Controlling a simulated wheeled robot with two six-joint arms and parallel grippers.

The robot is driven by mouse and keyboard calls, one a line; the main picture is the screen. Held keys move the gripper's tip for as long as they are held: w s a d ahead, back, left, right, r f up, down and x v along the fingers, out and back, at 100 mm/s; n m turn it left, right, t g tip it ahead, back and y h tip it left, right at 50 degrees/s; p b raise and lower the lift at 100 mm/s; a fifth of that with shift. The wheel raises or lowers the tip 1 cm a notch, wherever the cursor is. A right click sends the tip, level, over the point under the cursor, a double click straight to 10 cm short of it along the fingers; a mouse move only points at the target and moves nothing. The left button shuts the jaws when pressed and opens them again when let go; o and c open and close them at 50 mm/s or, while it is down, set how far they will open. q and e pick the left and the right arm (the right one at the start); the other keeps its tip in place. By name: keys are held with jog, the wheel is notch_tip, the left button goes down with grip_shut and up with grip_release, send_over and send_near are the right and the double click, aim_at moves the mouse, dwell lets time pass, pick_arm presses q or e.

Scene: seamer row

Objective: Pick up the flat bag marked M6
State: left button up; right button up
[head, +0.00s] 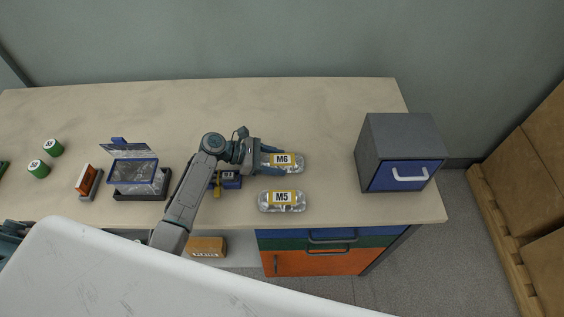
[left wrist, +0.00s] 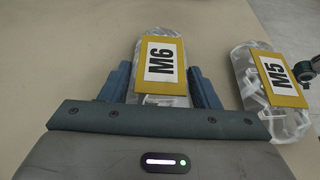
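The flat clear bag marked M6 (head: 287,162) lies on the table with a yellow label and black letters. It also shows in the left wrist view (left wrist: 163,60), lying lengthwise between my two fingers. My left gripper (head: 272,160) is around the near part of this bag, with one blue finger on each side. In the left wrist view (left wrist: 163,84) narrow gaps show between the fingers and the bag, so the gripper looks open. The fingers and palm hide the bag's near end. My right gripper does not show.
A similar bag marked M5 (head: 282,201) lies close beside M6, apart from my fingers. A grey box with a blue drawer (head: 404,174) stands at the right. A padlock (head: 231,180) and an open-lidded case (head: 134,176) are left of it. The table behind is clear.

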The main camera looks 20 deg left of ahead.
pick_arm(q)
jog(key=shift+c, duration=1.4)
jog(key=shift+r, duration=0.1)
